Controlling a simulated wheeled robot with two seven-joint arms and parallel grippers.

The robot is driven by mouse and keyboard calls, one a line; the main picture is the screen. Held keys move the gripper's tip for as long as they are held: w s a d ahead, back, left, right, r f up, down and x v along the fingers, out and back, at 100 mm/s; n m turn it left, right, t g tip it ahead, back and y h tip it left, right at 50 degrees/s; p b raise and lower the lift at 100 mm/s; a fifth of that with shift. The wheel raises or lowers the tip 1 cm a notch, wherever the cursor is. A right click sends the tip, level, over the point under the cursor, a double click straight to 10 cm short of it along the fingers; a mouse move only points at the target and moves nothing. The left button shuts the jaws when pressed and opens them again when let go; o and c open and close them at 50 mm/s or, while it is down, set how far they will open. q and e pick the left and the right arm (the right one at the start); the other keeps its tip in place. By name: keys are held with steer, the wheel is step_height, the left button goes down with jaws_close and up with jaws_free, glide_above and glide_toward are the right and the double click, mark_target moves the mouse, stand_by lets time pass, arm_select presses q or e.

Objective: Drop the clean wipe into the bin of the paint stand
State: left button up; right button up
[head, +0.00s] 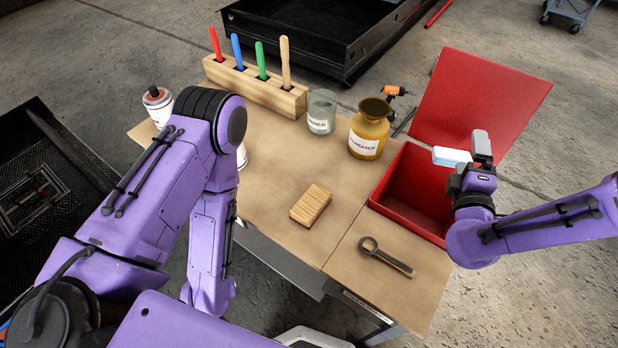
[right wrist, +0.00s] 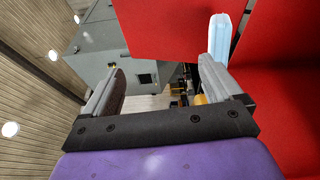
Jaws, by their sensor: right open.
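The clean wipe (head: 452,157) is a small pale blue and white block over the red bin (head: 410,178) in the head view. It also shows in the right wrist view (right wrist: 221,38), beside the tip of one finger and not between the fingers. I cannot tell if it touches that finger. My right gripper (head: 477,154) is at the bin's right side, above its rim. In the right wrist view its fingers (right wrist: 164,78) stand wide apart with nothing between them. The bin's red lid (head: 482,100) stands open behind. My left arm shows, but its gripper is not in view.
The table holds a wooden brush-like block (head: 311,206), a black ring-ended tool (head: 386,257), a glass jar (head: 321,112), a yellow jar (head: 369,130) and a rack (head: 255,88) with coloured handles.

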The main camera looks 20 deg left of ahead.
steer(key=shift+s, duration=0.1)
steer(key=s+p, duration=0.4)
steer(key=s, duration=0.6)
steer(key=shift+s, duration=0.2)
